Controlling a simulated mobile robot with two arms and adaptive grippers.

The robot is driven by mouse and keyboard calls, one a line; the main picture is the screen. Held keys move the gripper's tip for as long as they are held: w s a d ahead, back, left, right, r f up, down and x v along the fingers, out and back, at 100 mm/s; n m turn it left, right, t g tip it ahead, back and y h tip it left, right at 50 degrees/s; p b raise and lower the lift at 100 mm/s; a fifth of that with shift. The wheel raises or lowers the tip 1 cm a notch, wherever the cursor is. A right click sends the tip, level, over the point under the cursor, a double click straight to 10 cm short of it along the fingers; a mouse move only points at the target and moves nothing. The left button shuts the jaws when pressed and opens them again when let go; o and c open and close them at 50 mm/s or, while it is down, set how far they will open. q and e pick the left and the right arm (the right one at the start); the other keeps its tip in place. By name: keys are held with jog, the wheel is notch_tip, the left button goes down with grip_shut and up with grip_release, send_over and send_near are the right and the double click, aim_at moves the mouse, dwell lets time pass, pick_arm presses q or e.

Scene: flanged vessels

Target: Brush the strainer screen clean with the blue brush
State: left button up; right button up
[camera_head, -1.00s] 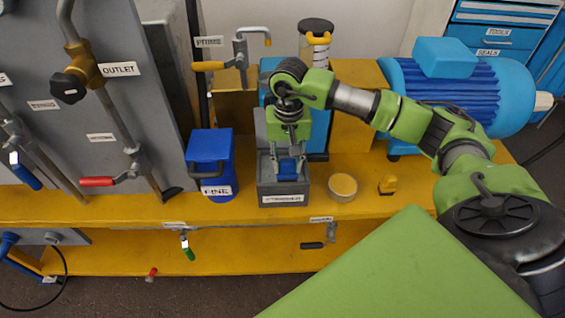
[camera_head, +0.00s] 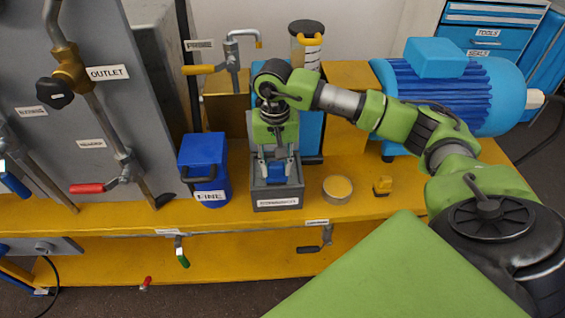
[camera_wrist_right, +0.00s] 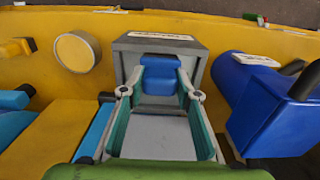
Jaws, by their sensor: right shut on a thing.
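The grey strainer box (camera_head: 277,203) stands on the yellow bench; it also shows in the right wrist view (camera_wrist_right: 124,44). My right gripper (camera_head: 277,163) reaches down into the box from above. In the wrist view its two fingers (camera_wrist_right: 161,84) are shut on the sides of the blue brush (camera_wrist_right: 160,72). The brush also shows inside the box in the head view (camera_head: 277,172). A flat pale grey surface (camera_wrist_right: 158,138) shows between the fingers; I cannot tell if it is the strainer screen. The brush's bristles and their contact are hidden. My left gripper is not in view.
A blue container labelled FINE (camera_head: 204,165) stands close left of the box. A round tin with a yellowish top (camera_head: 338,188) and a small yellow piece (camera_head: 382,186) lie to the right. A large blue motor (camera_head: 455,90) stands behind right. The bench front holds hanging valves.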

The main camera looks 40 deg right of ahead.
jog(key=shift+a+f, duration=0.1)
jog(key=shift+f, duration=0.05)
jog(key=shift+w+a, duration=0.35)
jog(key=shift+a, duration=0.25)
jog(key=shift+w+a, duration=0.35)
jog(key=shift+a, duration=0.25)
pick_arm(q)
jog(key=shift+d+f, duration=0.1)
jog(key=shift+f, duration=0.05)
pick_arm(e)
jog(key=shift+s+d+b, duration=0.3)
jog(key=shift+d, duration=0.3)
jog(key=shift+s+d+b, duration=0.25)
jog(key=shift+s+d, duration=0.05)
jog(key=shift+d, duration=0.25)
jog(key=shift+s+d, duration=0.2)
jog(key=shift+d, duration=0.1)
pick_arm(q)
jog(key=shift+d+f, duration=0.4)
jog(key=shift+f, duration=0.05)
